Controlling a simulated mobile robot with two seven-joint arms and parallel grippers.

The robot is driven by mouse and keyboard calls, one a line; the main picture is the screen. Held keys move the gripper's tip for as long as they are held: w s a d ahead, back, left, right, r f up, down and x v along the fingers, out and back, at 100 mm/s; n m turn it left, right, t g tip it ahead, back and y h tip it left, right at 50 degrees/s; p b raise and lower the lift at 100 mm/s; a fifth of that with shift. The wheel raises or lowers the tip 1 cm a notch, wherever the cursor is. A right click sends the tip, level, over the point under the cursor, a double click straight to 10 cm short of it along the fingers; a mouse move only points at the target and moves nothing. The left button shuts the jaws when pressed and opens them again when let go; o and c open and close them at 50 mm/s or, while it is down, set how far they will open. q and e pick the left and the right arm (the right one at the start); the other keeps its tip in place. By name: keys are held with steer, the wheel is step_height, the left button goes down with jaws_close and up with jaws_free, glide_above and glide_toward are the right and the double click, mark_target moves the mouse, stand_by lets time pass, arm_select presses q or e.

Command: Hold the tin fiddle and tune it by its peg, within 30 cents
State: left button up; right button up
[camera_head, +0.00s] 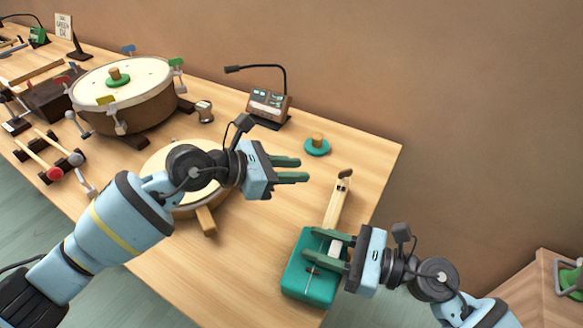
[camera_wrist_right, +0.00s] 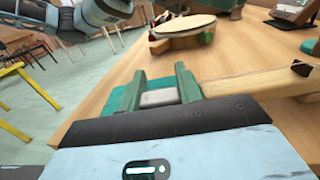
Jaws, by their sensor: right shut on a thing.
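The tin fiddle has a teal body (camera_head: 306,287) at the table's near right edge and a pale wooden neck (camera_head: 337,205) running away from it. A dark peg (camera_head: 346,173) sits at the neck's far end. My right gripper (camera_head: 314,246) is shut on the fiddle, its fingers either side of a grey block (camera_head: 337,249) over the body. The right wrist view shows this block (camera_wrist_right: 159,97) between the fingers (camera_wrist_right: 161,80). My left gripper (camera_head: 302,169) is open and empty, left of the peg and apart from it.
A small device with two green displays (camera_head: 269,103) and a gooseneck stands at the back. A green disc with a wooden knob (camera_head: 317,146) lies beyond the left gripper. A drum (camera_head: 205,212) is partly behind my left arm. A larger drum (camera_head: 122,87) and mallets (camera_head: 38,157) are further left.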

steer(key=o, duration=1.3)
steer(key=shift+c, duration=0.2)
steer(key=v, duration=1.2)
